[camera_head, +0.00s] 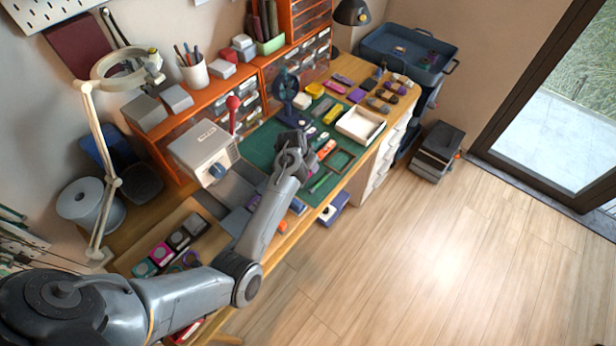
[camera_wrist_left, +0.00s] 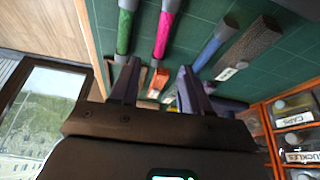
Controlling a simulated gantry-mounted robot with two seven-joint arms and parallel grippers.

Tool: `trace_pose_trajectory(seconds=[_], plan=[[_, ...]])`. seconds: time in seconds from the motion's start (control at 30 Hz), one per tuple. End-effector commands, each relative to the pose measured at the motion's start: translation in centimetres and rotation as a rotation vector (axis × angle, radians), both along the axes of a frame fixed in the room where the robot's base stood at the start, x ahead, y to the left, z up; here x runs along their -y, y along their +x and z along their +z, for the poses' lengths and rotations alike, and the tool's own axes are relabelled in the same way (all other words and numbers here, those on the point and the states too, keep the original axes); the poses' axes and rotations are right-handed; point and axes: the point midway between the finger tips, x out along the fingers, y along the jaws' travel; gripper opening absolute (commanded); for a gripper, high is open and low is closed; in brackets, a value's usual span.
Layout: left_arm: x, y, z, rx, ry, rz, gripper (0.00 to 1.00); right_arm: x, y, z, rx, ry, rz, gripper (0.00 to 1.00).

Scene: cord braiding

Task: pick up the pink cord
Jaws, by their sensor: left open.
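The pink cord (camera_wrist_left: 166,32) shows in the left wrist view as a bright magenta length with a grey end, on the green cutting mat (camera_wrist_left: 291,50). My left gripper (camera_wrist_left: 158,68) is open, its two fingers on either side of the line of the cord's near end. I see no contact, and I cannot tell the height of the fingers above the mat. In the head view my left gripper (camera_head: 296,150) is over the bench's mat and I cannot make out the pink cord there. My right gripper is not in view.
A small orange item (camera_wrist_left: 158,82) shows between the fingers. A white tray (camera_head: 377,137) and a grey-white box (camera_head: 203,147) stand on the bench.

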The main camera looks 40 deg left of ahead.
Motion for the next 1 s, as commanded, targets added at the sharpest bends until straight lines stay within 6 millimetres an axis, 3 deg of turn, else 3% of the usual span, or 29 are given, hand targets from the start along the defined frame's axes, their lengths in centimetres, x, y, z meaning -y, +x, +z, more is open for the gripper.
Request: trace_pose_trajectory(seconds=[0.4,0.77,1.0], plan=[[-0.1,1.4,-4.4,-0.002,-0.001,0.000,0.47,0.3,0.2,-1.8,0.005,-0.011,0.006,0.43],[-0.1,1.7,-4.9,0.000,-0.001,-0.001,0.47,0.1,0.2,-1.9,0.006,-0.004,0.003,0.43],[-0.1,1.7,-4.9,-0.001,-0.001,-0.001,0.12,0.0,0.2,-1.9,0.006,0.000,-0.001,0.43]])
